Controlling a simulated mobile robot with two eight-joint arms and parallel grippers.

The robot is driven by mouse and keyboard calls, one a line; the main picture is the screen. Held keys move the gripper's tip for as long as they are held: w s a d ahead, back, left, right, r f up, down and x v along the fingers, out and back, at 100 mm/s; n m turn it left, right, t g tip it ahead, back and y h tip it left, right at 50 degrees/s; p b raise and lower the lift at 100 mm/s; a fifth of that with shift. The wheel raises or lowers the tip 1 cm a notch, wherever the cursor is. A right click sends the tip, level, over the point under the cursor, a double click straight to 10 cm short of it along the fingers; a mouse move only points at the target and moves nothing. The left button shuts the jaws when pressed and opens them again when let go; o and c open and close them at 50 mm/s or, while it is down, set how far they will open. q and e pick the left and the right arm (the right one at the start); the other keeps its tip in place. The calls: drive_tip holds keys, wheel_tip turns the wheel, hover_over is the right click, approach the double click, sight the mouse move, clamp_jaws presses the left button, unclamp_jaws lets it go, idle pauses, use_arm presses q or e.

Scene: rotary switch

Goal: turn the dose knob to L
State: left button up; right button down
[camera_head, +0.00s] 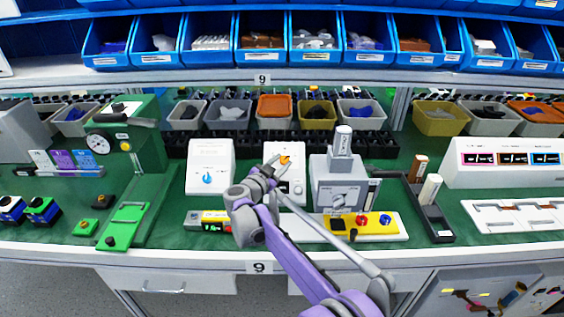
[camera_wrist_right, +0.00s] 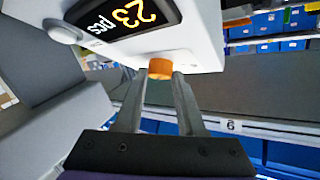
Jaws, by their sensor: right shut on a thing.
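A white device (camera_head: 297,185) stands near the middle of the green worktop, with a lit display showing 23 pcs in the right wrist view (camera_wrist_right: 135,18). A small orange knob (camera_wrist_right: 160,68) sticks out from its face. My right gripper (camera_wrist_right: 162,80) has its fingertips on either side of this knob and is shut on it. In the head view my right gripper (camera_head: 275,163) reaches the device from the front and covers part of its face. The knob's markings, including any L, cannot be read. My left gripper is not in view.
A white box with a blue dial (camera_head: 208,178) stands left of the device. A grey machine (camera_head: 340,190) stands close on its right. A yellow panel with buttons (camera_head: 363,224) lies in front. Blue bins (camera_head: 260,40) line the shelf above.

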drive_tip(key=shift+w+a+r+m+g+h+p, duration=0.1)
drive_tip(key=shift+m+g+h+p, duration=0.3)
drive_tip(key=shift+m, duration=0.35)
drive_tip(key=shift+a+r+m+g+h+p, duration=0.1)
drive_tip(key=shift+m+g+h+p, duration=0.2)
drive_tip(key=shift+m+g, duration=0.35)
drive_tip(key=shift+d+m, duration=0.1)
drive_tip(key=shift+m, duration=0.2)
drive_tip(key=c, duration=0.5)
unclamp_jaws()
drive_tip(key=v, duration=1)
drive_tip(key=shift+s+a, duration=0.25)
drive_tip(key=shift+a, duration=0.05)
